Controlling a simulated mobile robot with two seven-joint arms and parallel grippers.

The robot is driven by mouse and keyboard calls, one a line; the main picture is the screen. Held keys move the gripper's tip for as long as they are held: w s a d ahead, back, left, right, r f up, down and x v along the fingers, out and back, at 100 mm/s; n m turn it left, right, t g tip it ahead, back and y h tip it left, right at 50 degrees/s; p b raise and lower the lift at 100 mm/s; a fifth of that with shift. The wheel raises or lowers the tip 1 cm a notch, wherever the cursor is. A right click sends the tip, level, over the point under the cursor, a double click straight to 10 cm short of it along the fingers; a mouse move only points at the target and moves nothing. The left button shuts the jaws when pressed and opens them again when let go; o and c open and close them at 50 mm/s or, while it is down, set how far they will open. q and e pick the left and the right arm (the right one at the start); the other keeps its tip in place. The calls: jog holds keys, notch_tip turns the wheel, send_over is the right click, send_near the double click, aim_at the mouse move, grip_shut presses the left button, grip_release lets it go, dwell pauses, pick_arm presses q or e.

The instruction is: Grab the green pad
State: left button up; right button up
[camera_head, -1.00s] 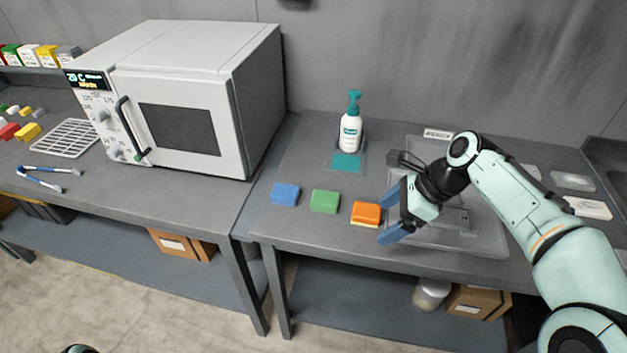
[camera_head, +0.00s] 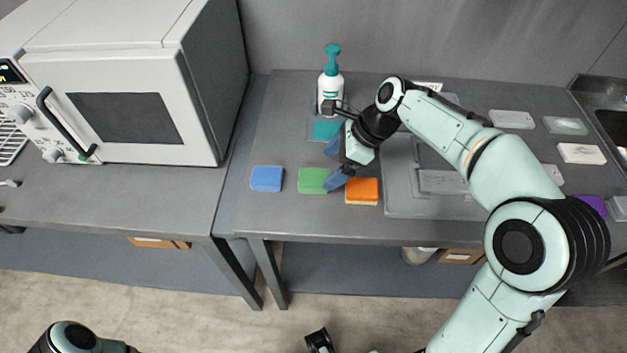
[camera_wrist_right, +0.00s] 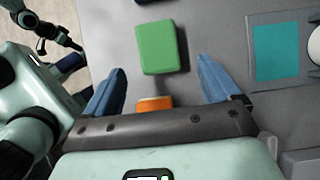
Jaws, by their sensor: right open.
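The green pad (camera_head: 312,180) lies flat on the grey worktop between a blue pad (camera_head: 266,178) and an orange pad (camera_head: 362,191). My right gripper (camera_head: 334,164) is open, with blue fingers, just above and beside the green pad's right end. In the right wrist view the green pad (camera_wrist_right: 158,47) is ahead of the open fingers (camera_wrist_right: 162,78), roughly centred between them and apart from both. The orange pad (camera_wrist_right: 153,103) shows partly, near the gripper's palm. A dark part at the bottom of the head view looks like my left gripper (camera_head: 319,341); its jaws are unclear.
A grey tray (camera_head: 402,200) lies right of the orange pad. A white oven (camera_head: 120,85) stands on the left bench. The worktop left of the bottle is clear.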

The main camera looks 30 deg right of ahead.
aim_at(316, 177)
jog(key=x, duration=0.3)
jog(key=b+x, duration=0.1)
jog(key=x, duration=0.1)
jog(key=shift+w+a+f, duration=0.2)
jog(key=shift+w+a, duration=0.05)
jog(key=shift+a, duration=0.15)
jog(key=c, duration=1)
jog(key=shift+c, duration=0.2)
jog(key=shift+r, duration=0.15)
